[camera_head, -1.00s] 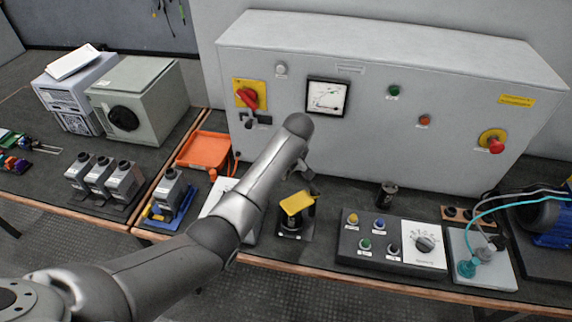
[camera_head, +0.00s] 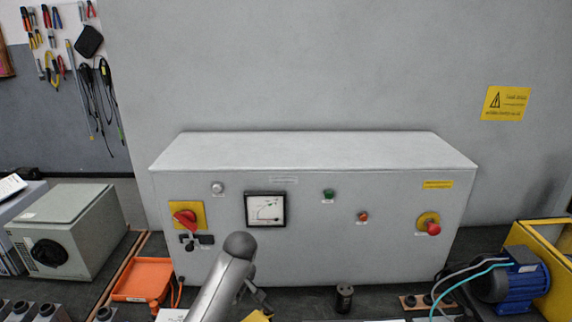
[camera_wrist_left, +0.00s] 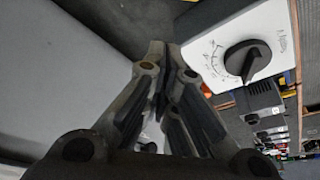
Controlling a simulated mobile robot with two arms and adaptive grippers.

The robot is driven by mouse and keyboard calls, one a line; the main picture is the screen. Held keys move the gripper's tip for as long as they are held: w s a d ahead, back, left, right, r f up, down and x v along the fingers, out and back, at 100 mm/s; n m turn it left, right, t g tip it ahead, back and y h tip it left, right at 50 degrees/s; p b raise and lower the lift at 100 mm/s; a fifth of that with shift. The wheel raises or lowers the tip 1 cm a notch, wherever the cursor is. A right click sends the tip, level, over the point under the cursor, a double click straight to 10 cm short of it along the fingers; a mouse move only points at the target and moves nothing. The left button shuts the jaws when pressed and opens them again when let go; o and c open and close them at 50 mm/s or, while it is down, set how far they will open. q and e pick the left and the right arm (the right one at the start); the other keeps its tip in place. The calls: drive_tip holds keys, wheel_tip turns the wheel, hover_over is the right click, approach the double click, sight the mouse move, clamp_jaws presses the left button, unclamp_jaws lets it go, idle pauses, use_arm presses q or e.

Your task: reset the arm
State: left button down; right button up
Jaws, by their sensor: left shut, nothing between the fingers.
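My left arm (camera_head: 221,290) comes in from the bottom of the head view, in front of the grey cabinet (camera_head: 320,235). My left gripper (camera_wrist_left: 158,48) is shut and empty in the left wrist view, its dark fingers together. In the head view only dark parts of it show beside the arm, low in the picture. The gripper is near a white panel (camera_wrist_left: 222,30) with a black rotary knob (camera_wrist_left: 247,60) in the wrist view. I do not see my right gripper.
The cabinet carries a red switch (camera_head: 186,218), a meter (camera_head: 266,209) and a red stop button (camera_head: 433,228). An orange tray (camera_head: 142,279) and a grey box (camera_head: 68,232) stand left; a blue motor (camera_head: 515,282) stands right. Tools (camera_head: 60,50) hang on the wall.

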use_arm(q)
drive_tip(key=s+a+f+m+h, duration=0.1)
drive_tip(key=s+f+m, duration=0.25)
drive_tip(key=s, duration=0.65)
drive_tip(key=s+a+f+m+h, duration=0.1)
drive_tip(key=s+f+m, duration=0.1)
drive_tip(key=s+f, duration=0.5)
drive_tip(key=s+r+m, duration=0.2)
drive_tip(key=s+r, duration=0.2)
drive_tip(key=s, duration=0.6)
drive_tip(key=s+r+m, duration=0.3)
drive_tip(key=s, duration=0.7)
wheel_tip(320, 180, down, 29)
drive_tip(key=s+b, duration=0.2)
drive_tip(key=b, duration=0.1)
drive_tip(key=s+a+f+g, duration=0.1)
drive_tip(key=s+a+f, duration=0.1)
drive_tip(key=s+f, duration=0.6)
drive_tip(key=s+a+f+b, duration=0.1)
drive_tip(key=s+f, duration=0.7)
drive_tip(key=f, duration=0.1)
drive_tip(key=shift+a+f+g+h, duration=0.25)
drive_tip(key=shift+a+g+h, duration=0.05)
drive_tip(key=shift+a+g, duration=0.1)
